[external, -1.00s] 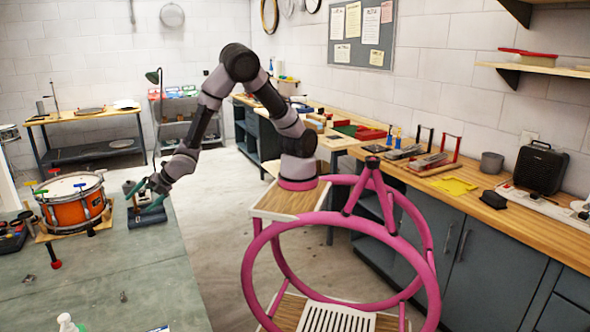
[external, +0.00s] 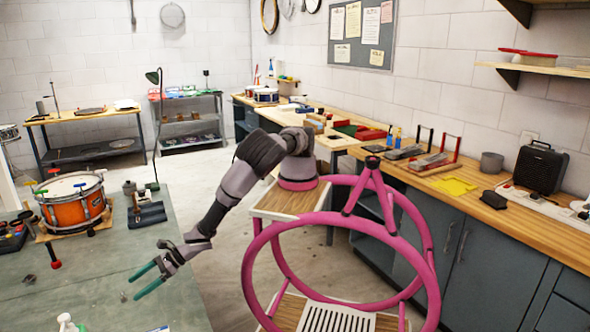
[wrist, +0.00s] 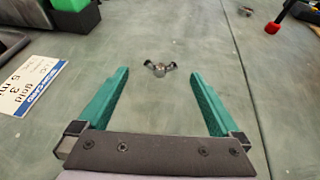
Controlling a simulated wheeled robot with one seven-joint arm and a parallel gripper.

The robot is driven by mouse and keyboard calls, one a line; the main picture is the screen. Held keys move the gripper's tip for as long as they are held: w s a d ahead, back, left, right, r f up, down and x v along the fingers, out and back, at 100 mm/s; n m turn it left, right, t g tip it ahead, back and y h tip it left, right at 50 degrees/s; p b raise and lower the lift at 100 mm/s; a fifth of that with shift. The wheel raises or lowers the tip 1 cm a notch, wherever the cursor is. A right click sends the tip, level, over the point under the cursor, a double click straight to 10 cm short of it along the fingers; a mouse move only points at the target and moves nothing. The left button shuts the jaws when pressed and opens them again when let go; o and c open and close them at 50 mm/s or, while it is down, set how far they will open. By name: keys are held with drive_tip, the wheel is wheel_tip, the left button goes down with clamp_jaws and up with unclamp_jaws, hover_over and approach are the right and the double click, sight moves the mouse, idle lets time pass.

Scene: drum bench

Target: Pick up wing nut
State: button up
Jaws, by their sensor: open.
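The wing nut (wrist: 160,69) is a small grey metal piece with two wings, lying on the green bench top. In the wrist view it lies between and slightly beyond the open green fingertips. My gripper (wrist: 163,82) is open with nothing between its fingers. In the external view my gripper (external: 143,280) is over the right part of the bench. The wing nut (external: 123,296) shows there as a tiny grey spot just left of the fingers.
An orange drum (external: 75,207) stands at the bench's far left. A red-tipped mallet (external: 54,258) lies in front of it. A printed card (wrist: 30,88) and a dark box with green (wrist: 72,15) are left of the gripper in the wrist view. The bench around the wing nut is clear.

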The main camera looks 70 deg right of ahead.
sight(122, 294)
drive_tip(key=shift+x, duration=3.05)
drive_tip(key=shift+r, duration=0.25)
drive_tip(key=c, duration=1.4)
